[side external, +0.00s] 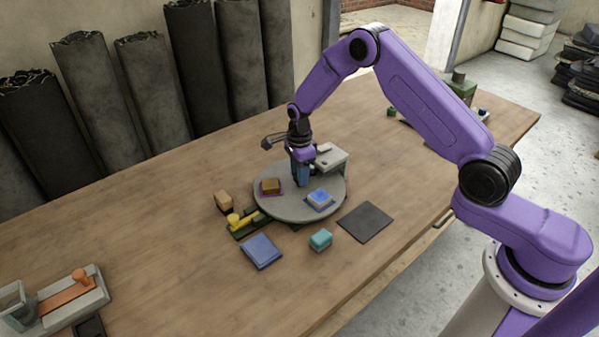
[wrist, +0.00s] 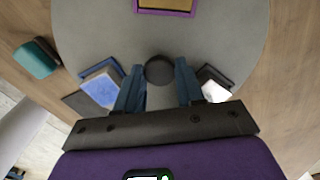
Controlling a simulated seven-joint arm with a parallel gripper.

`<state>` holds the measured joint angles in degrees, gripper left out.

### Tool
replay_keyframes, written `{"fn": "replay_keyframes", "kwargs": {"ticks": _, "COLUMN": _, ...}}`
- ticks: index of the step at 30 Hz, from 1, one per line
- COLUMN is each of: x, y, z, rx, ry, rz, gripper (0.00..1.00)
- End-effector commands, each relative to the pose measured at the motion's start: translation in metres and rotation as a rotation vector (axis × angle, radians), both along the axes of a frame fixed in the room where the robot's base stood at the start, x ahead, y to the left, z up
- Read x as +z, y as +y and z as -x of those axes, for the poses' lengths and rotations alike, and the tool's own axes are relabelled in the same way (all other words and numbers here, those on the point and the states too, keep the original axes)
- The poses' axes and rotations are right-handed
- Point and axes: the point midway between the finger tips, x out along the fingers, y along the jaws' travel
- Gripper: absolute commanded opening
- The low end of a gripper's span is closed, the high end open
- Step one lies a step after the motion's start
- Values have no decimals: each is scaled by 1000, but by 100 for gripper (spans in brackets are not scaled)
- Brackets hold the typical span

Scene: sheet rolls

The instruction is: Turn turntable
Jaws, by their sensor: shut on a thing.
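The turntable (side external: 285,208) is a round grey disc on the wooden table, and it fills much of the wrist view (wrist: 215,40). A brown block (side external: 270,185) on a purple-edged pad and a blue block (side external: 320,197) on a blue pad sit on it. My gripper (side external: 300,183) points down over the disc's middle. In the wrist view, its blue fingers stand on either side of a dark round knob (wrist: 159,69) at the disc's centre and are shut on it. The fingers hide the knob in the side view.
Around the disc are a tan block (side external: 223,201), a green and yellow fixture (side external: 246,223), a blue pad (side external: 261,251), a teal block (side external: 320,240) and a dark mat (side external: 365,222).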

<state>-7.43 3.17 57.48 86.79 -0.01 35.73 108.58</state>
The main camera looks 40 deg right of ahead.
Motion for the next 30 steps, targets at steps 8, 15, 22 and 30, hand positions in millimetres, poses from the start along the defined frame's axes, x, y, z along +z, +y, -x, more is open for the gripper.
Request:
{"fn": "replay_keyframes", "kwargs": {"ticks": 8, "x": 0, "y": 1, "z": 0, "rx": -139, "ry": 0, "rz": 0, "gripper": 0}}
{"fn": "replay_keyframes", "kwargs": {"ticks": 15, "x": 0, "y": 1, "z": 0, "rx": -258, "ry": 0, "rz": 0, "gripper": 0}}
{"fn": "replay_keyframes", "kwargs": {"ticks": 22, "x": 0, "y": 1, "z": 0, "rx": -370, "ry": 0, "rz": -1, "gripper": 0}}
{"fn": "replay_keyframes", "kwargs": {"ticks": 30, "x": 0, "y": 1, "z": 0, "rx": -476, "ry": 0, "rz": -1, "gripper": 0}}
